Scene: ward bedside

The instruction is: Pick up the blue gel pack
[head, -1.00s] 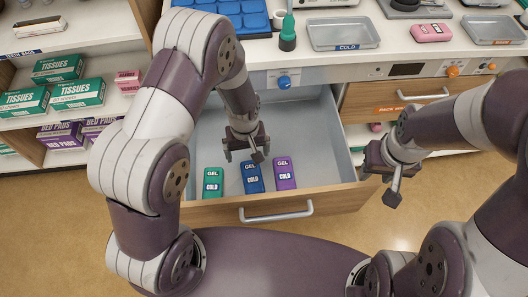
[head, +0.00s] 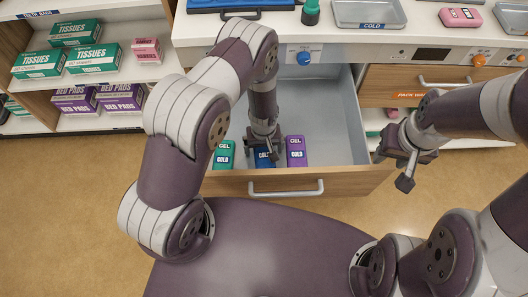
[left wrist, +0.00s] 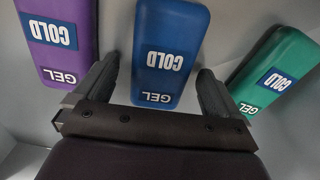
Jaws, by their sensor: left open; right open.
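The blue gel pack (head: 263,157) lies in the open drawer between two other packs, partly hidden by my left gripper in the head view. The left wrist view shows the blue pack (left wrist: 168,55) with its COLD and GEL labels upside down. My left gripper (head: 264,145) is open just above the pack. In the left wrist view its two fingers (left wrist: 158,88) stand on either side of the blue pack's near end, with gaps visible. My right gripper (head: 405,165) is open and empty, to the right of the drawer's middle.
A green gel pack (head: 224,155) lies left of the blue one and a purple pack (head: 296,152) right of it. The drawer (head: 340,125) is bare at its right and back. Shelves with tissue boxes (head: 93,58) stand at the left.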

